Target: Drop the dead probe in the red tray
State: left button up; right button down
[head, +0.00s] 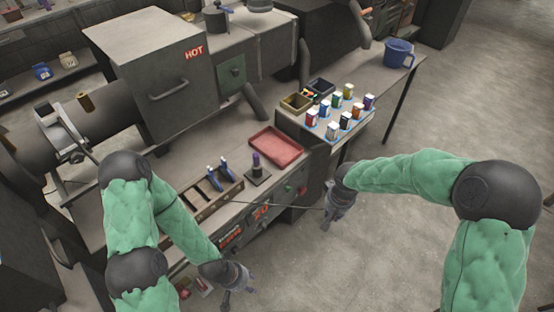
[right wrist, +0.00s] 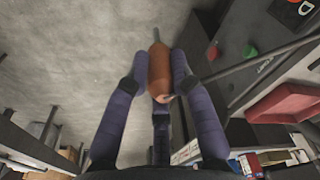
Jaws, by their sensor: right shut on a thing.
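The red tray (head: 275,147) lies on the bench, empty; part of it shows at the right of the right wrist view (right wrist: 285,103). My right gripper (head: 335,212) is out over the floor, in front of the bench and right of the tray. In the right wrist view its purple fingers are shut on an orange cylinder (right wrist: 159,72) with a grey tip, seemingly the probe. In the head view the gripper hides the cylinder. A thin dark line runs from this gripper left toward the bench. My left gripper (head: 238,292) is low at the bench front, its fingers apart and empty.
A wooden rack (head: 205,200) holds blue-handled tools. Several small bottles (head: 340,112) and two open boxes stand behind right. A box marked HOT (head: 165,70) rises at the back left.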

aim_at(286, 149)
jog(key=k+u, duration=0.3)
jog(key=k+j+u, duration=0.1)
jog(key=k+u, duration=0.25)
jog(key=i+l+u, duration=0.1)
jog(key=u, duration=0.35)
jog(key=l+u, duration=0.65)
jog(key=u, duration=0.3)
jog(key=k+l, duration=0.1)
jog(key=l, duration=0.45)
jog(key=k+l, duration=0.1)
jog(key=l, duration=0.5)
jog(key=k+l, duration=0.1)
jog(key=l, duration=0.45)
jog(key=k+l, duration=0.1)
jog(key=l, duration=0.5)
